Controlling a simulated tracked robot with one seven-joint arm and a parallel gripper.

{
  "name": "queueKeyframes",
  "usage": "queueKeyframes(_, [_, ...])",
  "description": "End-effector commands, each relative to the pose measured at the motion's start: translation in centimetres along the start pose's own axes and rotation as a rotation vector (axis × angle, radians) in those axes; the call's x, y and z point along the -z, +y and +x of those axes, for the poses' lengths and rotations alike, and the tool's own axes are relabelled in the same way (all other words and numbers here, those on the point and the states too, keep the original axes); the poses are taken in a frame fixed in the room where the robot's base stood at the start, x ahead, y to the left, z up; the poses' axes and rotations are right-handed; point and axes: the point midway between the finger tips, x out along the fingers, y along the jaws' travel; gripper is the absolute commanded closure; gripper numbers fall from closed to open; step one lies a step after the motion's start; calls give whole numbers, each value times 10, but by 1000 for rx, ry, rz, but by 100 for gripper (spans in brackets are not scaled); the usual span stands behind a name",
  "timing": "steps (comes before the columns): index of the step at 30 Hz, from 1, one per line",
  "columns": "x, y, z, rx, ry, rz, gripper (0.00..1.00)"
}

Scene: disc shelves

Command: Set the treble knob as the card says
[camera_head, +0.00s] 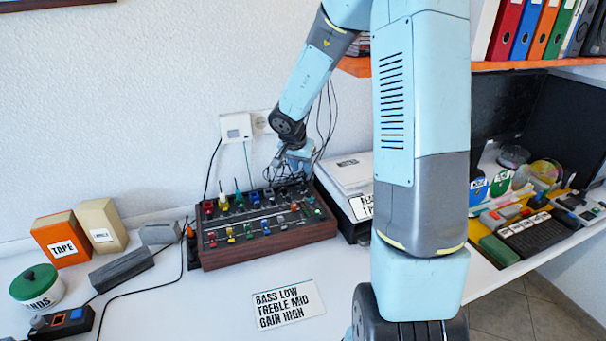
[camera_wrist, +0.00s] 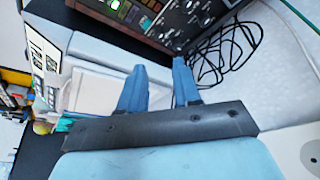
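A card (camera_head: 284,304) on the white table reads "BASS LOW TREBLE MID GAIN HIGH". Behind it stands a mixer (camera_head: 270,246) with a dark panel, reddish wooden sides and rows of coloured knobs and sliders. Its small labels are unreadable, so I cannot tell which knob is treble. My gripper (camera_head: 296,163) is over the mixer's back right corner in the head view and partly hides knobs there. In the wrist view my gripper (camera_wrist: 160,77) has two blue fingers apart with nothing between them; the mixer's panel (camera_wrist: 166,22) shows at the top, beyond the fingertips.
Right of the mixer is a white-topped device (camera_head: 347,172). Left are an orange TAPE box (camera_head: 64,240), a beige box (camera_head: 102,226), a grey block (camera_head: 121,270) and a green-lidded jar (camera_head: 36,287). Black cables (camera_wrist: 232,52) lie behind the mixer. The table around the card is clear.

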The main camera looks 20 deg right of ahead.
Motion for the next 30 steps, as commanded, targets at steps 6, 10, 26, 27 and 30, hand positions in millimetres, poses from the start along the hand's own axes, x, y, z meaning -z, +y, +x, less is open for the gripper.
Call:
queueKeyframes(6, [0,0,-7,0,0,-1,68])
queueKeyframes(10, [0,0,-7,0,0,-1,68])
queueKeyframes(26, [3,14,-4,70,-14,-171,68])
queueKeyframes(27, [3,15,-4,80,-14,-196,68])
queueKeyframes(30, [4,19,-4,105,-11,-256,68])
